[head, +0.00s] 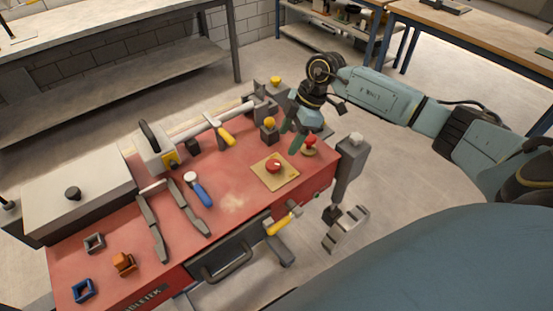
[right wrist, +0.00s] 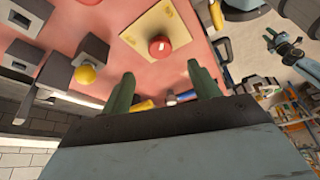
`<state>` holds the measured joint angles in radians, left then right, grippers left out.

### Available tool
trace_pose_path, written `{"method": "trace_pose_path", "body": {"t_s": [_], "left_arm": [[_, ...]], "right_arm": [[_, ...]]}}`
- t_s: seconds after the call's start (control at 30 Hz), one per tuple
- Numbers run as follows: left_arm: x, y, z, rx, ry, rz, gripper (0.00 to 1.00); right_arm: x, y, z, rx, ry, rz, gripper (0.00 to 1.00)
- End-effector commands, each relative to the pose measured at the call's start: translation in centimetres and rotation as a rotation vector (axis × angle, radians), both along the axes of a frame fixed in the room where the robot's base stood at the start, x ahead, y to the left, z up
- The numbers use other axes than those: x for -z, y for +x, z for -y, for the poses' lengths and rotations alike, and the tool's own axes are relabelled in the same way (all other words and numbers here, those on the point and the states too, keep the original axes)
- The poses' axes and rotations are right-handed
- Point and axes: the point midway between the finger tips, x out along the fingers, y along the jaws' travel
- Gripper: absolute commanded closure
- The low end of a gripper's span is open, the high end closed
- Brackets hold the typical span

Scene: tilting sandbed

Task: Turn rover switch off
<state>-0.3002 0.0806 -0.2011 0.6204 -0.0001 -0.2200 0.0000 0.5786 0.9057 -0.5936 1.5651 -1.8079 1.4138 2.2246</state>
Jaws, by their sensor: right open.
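No label marks which control is the rover switch. A red round button (head: 273,166) sits on a square yellow plate (head: 283,182) on the red workbench top; the button (right wrist: 160,46) also shows in the right wrist view. A yellow knob (head: 269,122) stands on a small dark box behind it; the knob (right wrist: 85,74) is at the left in the right wrist view. A red knob (head: 310,142) on a yellowish base is near the bench's right edge. My right gripper (head: 292,137) is open and empty, above the bench between these controls. Its green fingers (right wrist: 162,88) are apart.
The red bench (head: 232,200) also holds a blue-handled tool (head: 199,190), long grey tongs (head: 154,225), a grey case (head: 80,190) and small blocks. A grey post fixture (head: 350,165) stands at the right edge. A drawer handle (head: 225,262) projects in front.

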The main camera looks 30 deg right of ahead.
Motion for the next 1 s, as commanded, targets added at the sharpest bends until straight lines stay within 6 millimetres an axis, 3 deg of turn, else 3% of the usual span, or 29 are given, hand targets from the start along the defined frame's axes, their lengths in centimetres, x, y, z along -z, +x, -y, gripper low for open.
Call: {"method": "trace_pose_path", "body": {"t_s": [0.2, 0.4, 0.6, 0.87, 1.0], "left_arm": [[0.2, 0.0, 0.0, 0.0, 0.0, 0.001, 0.64], [0.3, 0.1, 0.0, -0.001, 0.0, 0.001, 0.64], [0.4, 0.1, 0.0, -0.001, 0.0, 0.001, 0.64], [0.4, 0.1, 0.0, -0.002, 0.0, 0.001, 0.64], [0.4, 0.1, 0.0, -0.002, 0.0, 0.001, 0.64]], "right_arm": [[4.5, 0.5, -2.0, -0.002, 0.005, -0.002, 0.39], [7.3, 0.9, -3.0, -0.001, 0.004, 0.002, 0.39], [8.4, 1.1, -3.4, -0.003, 0.003, 0.002, 0.39], [8.5, 1.1, -3.5, -0.002, 0.002, 0.003, 0.39], [8.5, 1.1, -3.4, -0.002, 0.002, 0.003, 0.56]]}}
